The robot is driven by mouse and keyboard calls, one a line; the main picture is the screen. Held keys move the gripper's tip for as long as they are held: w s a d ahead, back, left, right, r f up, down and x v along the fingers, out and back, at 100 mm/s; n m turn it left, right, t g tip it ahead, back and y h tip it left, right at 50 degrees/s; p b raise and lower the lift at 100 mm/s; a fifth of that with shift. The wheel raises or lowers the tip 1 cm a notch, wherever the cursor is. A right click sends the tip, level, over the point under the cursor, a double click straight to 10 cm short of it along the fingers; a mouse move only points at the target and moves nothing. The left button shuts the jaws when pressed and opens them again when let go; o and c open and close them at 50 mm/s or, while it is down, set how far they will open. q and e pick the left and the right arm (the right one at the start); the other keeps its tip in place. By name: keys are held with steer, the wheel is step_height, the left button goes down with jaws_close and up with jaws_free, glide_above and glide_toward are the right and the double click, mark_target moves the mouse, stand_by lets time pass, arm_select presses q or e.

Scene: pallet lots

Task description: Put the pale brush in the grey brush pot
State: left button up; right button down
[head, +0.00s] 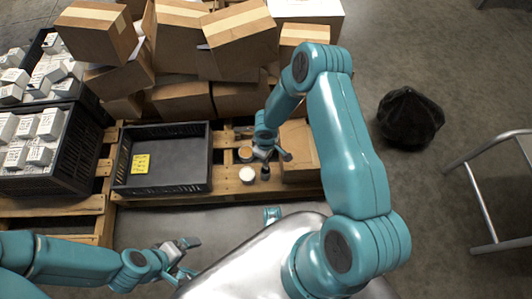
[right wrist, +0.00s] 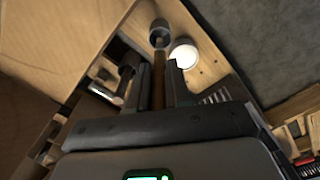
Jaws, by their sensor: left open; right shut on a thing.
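My right gripper (head: 270,155) is low over the pallet. In the right wrist view it is shut on a thin brown stick (right wrist: 158,82), seemingly the handle of the brush. No pale part of it shows clearly. At the stick's far end is a small grey round thing (right wrist: 160,33) with a dark middle, perhaps the grey brush pot. I cannot tell whether the stick is in it or above it. A small dark thing (head: 265,172) shows just below the right gripper in the head view. My left gripper (head: 188,258) is open and empty at the lower middle.
A white round tub (head: 247,175) stands close beside the right gripper; an orange-topped jar (head: 245,154) is behind it. A black crate (head: 190,188) with a yellow label, empty, is to the left. Cardboard boxes (head: 230,40) are piled behind. A black sack (head: 409,118) lies at right.

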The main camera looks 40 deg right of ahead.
steer(key=shift+f+b, duration=2.05)
steer(key=shift+f, duration=1.9)
steer(key=c, duration=1)
jaws_free()
steer(key=shift+f+b, duration=0.15)
steer(key=shift+b, duration=0.25)
steer(key=shift+r, duration=0.25)
